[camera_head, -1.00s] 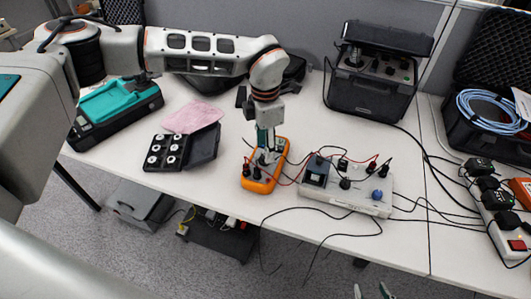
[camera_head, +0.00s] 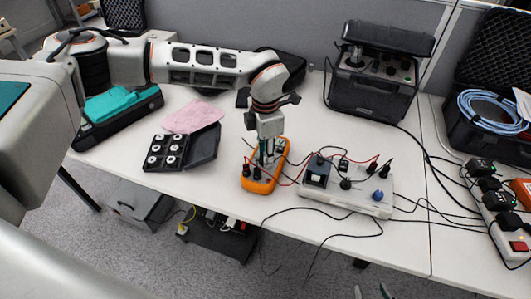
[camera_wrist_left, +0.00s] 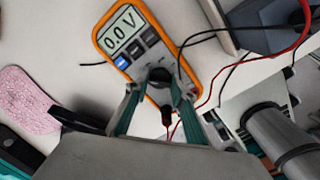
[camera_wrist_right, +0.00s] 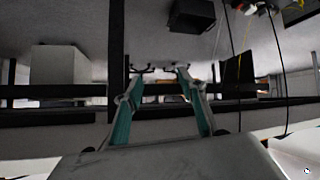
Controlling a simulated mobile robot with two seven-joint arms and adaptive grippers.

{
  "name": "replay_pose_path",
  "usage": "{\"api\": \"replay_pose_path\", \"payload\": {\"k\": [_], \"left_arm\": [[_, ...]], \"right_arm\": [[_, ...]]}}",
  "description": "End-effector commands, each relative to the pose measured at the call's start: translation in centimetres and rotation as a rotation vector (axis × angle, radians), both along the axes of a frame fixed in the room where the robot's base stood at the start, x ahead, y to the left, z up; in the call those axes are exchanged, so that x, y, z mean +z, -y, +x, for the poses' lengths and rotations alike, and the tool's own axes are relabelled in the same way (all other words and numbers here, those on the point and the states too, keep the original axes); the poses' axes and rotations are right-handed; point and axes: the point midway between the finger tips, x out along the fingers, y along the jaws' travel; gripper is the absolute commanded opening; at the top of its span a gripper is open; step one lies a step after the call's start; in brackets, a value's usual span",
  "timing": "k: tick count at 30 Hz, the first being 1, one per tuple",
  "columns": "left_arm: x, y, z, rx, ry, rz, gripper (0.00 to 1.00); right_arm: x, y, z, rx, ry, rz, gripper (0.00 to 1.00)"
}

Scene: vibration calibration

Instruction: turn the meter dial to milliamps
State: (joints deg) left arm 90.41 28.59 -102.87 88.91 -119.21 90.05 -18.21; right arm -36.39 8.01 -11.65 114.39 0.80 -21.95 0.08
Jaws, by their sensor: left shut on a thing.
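The orange multimeter (camera_head: 262,181) lies on the table, and it also shows in the left wrist view (camera_wrist_left: 187,95). Its display (camera_wrist_left: 121,29) reads 0.0 V. My left gripper (camera_head: 263,160) points down over the meter. In the left wrist view its fingers (camera_wrist_left: 160,86) are closed on the two sides of the dark round dial (camera_wrist_left: 160,75). The dial's pointer mark cannot be read. My right gripper (camera_head: 371,291) is low at the front, off the table, with its fingers apart; the right wrist view (camera_wrist_right: 158,80) shows nothing between them.
A white box with knobs (camera_head: 345,196) stands right of the meter, with red and black leads around both. An open black case of weights (camera_head: 205,147) and a pink cloth (camera_head: 193,116) lie left. A black instrument (camera_head: 369,97) stands behind. Cables hang over the front edge.

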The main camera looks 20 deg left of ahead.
Motion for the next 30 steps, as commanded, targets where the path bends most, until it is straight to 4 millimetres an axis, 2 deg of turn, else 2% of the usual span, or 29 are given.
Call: {"api": "replay_pose_path", "payload": {"k": [8, 21, 30], "left_arm": [[0.2, 0.0, 0.0, -0.108, 0.001, 0.002, 0.03], [0.1, 0.0, -0.1, -0.449, -0.001, 0.001, 0.03], [0.0, 0.0, -0.2, -0.619, -0.001, 0.000, 0.03]], "right_arm": [[0.6, -0.2, -0.2, 0.000, -0.002, 0.006, 0.40], [1.9, -0.6, -0.3, -0.002, -0.003, 0.025, 0.40], [2.1, -0.5, -0.5, -0.001, -0.008, 0.022, 0.40]]}}
